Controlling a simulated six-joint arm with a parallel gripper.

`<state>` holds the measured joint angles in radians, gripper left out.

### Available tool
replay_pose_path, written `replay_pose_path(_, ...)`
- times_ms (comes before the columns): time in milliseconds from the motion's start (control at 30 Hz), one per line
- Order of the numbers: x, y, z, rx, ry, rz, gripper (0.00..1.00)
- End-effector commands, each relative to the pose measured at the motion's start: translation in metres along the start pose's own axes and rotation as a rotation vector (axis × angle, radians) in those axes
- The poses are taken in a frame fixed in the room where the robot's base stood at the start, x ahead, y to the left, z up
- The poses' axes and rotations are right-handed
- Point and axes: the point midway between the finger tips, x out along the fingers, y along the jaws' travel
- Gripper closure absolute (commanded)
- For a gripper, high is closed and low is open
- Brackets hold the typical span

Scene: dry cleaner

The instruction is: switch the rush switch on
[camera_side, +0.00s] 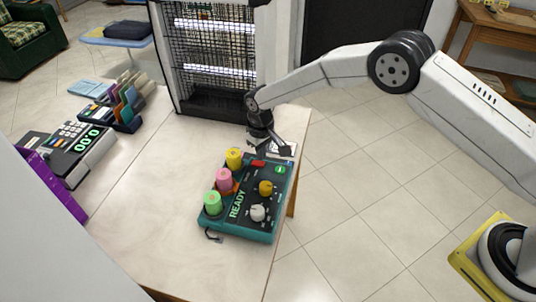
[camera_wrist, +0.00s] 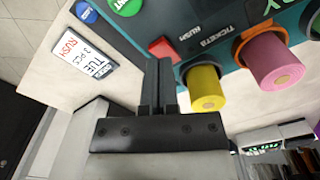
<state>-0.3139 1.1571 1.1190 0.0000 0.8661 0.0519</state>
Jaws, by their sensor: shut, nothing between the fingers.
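The rush switch is a small red rocker (camera_wrist: 163,48) with a RUSH label beside it, on the dark top of a teal control box. In the side view the red switch (camera_side: 258,163) is near the box's far edge, close to my gripper (camera_side: 268,150). In the wrist view my gripper (camera_wrist: 158,62) is shut and empty, with its fingertips just beside the red switch and partly over its edge. I cannot tell whether they touch it, or which way the rocker is tipped.
The control box (camera_side: 265,222) carries yellow (camera_side: 234,158), pink (camera_side: 224,180) and green (camera_side: 213,203) rolls, an orange-yellow knob (camera_side: 266,188) and a white knob (camera_side: 258,213). A ticket card (camera_wrist: 86,54) lies by its far edge. A wire-fronted cabinet (camera_side: 215,50) stands behind.

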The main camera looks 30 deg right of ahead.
Motion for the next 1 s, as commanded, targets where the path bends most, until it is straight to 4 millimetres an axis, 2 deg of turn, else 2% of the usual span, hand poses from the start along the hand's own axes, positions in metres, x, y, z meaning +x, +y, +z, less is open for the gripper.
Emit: replay_pose_path(1000,0.011,0.000,0.000,0.000,0.001,0.000,1.00)
